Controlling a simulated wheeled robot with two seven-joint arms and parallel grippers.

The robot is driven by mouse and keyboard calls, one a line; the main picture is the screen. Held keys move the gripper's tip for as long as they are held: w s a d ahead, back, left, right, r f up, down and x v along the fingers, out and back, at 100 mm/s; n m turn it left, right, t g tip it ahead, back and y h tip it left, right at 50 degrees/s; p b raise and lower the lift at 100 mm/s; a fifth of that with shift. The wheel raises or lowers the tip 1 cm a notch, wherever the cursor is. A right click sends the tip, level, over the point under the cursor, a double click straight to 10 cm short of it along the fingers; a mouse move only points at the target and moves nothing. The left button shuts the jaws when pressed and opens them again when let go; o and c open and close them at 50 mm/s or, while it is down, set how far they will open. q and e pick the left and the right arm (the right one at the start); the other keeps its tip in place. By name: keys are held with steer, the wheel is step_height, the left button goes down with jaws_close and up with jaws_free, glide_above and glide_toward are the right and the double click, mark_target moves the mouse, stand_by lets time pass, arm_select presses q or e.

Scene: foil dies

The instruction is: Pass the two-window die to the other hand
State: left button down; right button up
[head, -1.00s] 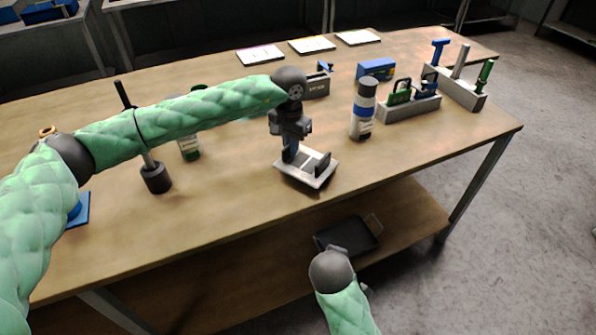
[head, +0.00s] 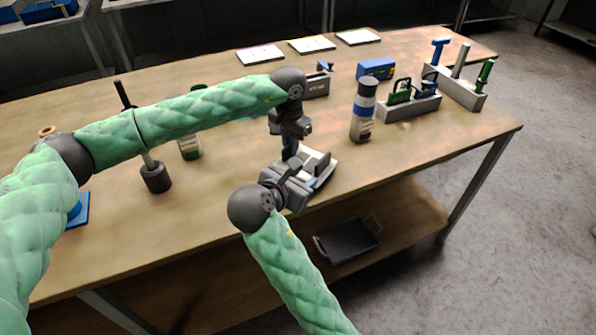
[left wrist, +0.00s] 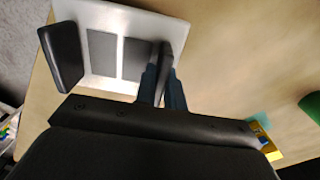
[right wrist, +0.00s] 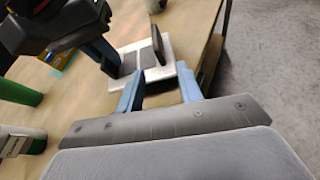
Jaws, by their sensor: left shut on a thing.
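The two-window die (head: 328,174) is a pale plate with two grey windows and two dark upright grips. It shows in the left wrist view (left wrist: 105,14) and the right wrist view (right wrist: 160,74). My left gripper (head: 291,151) points down and is shut on one dark grip; its fingers also show in the left wrist view (left wrist: 163,88). The free grip (left wrist: 61,57) stands at the other end. My right gripper (right wrist: 162,88) is open, its blue fingers apart, close to the die's near edge. In the head view it hides part of the die. I cannot tell whether it touches.
A grey bottle with a blue band (head: 363,110) stands right of the die. A dark round-based stand (head: 155,178) and a green-marked bottle (head: 190,148) are at left. Tool holders (head: 410,108) sit further right. A black tray (head: 346,240) lies on the lower shelf.

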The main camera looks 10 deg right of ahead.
mark_target(321, 159)
steer(key=shift+n+h, duration=0.4)
steer(key=shift+n, duration=0.1)
steer(key=x, duration=0.3)
steer(key=r+x, duration=0.1)
steer(key=x, duration=0.3)
steer(key=w+x, duration=0.1)
steer(key=x, duration=0.3)
steer(key=shift+w+a+r, duration=0.1)
steer(key=shift+r, duration=0.15)
jaws_close()
arm_select(q)
steer(key=c, duration=1.4)
jaws_free()
steer(key=shift+r, duration=0.1)
